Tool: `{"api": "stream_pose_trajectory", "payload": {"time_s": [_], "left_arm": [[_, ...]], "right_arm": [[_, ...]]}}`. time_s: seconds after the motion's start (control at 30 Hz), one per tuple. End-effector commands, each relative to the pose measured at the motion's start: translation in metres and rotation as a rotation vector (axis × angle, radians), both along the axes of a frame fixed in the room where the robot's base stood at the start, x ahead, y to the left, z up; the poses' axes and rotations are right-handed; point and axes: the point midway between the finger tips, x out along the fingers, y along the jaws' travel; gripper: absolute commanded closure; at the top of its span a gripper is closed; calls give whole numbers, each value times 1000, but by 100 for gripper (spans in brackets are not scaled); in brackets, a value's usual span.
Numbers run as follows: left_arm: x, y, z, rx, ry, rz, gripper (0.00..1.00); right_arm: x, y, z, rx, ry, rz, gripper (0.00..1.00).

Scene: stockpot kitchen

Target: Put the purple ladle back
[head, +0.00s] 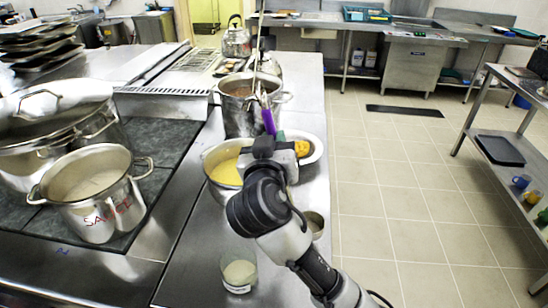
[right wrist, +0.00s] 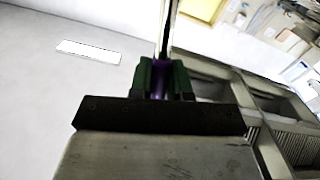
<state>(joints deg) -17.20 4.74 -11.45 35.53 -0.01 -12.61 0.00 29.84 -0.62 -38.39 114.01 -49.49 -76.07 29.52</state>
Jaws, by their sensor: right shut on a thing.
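The purple ladle (head: 268,119) is held upright in my right gripper (head: 269,138). Its purple part is just above the gripper, and a thin metal shaft rises from it towards the top of the head view. The right wrist view shows the purple part (right wrist: 158,84) between the green-padded fingers of the right gripper (right wrist: 164,76), shut on it. The ladle's bowl cannot be made out. In the head view the ladle is in front of a large steel pot (head: 238,118). My left gripper is out of view.
A pot of yellow food (head: 222,170) and a bowl with orange food (head: 314,150) stand by my gripper. A glass (head: 239,272) is nearer. A pot marked in red (head: 92,197) stands on the dark stove (head: 160,150) at left. Open tiled floor (head: 395,200) lies right.

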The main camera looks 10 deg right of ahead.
Motion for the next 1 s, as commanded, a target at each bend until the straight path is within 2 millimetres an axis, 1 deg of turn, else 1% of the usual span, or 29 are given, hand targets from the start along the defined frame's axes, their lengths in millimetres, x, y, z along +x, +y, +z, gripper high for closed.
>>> {"api": "stream_pose_trajectory", "payload": {"time_s": [0.07, 0.2, 0.3, 0.4, 0.6, 0.73, 0.77, 0.8, 0.87, 0.9, 1.0], "left_arm": [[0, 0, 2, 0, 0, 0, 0], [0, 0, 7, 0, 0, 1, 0], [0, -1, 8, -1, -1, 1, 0], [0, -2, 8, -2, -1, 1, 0], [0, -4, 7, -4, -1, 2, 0], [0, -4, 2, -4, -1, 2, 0], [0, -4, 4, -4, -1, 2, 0], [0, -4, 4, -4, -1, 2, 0], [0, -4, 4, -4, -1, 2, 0], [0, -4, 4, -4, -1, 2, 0], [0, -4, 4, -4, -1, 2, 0]], "right_arm": [[2, 1, -5, -5, 0, -1, 100], [1, 1, -26, -8, 2, -1, 100], [1, 0, -37, -5, -1, -1, 100], [1, 1, -40, -3, -2, 0, 100], [1, 1, -41, -2, -2, -1, 100], [1, 1, -46, 0, -1, -1, 100], [1, 1, -45, 0, 0, -1, 79], [1, 1, -44, -1, 0, -1, 73], [1, 1, -44, -1, 0, -1, 64], [1, 1, -44, -1, 0, -1, 58], [1, 1, -44, -1, 0, 0, 57]]}}
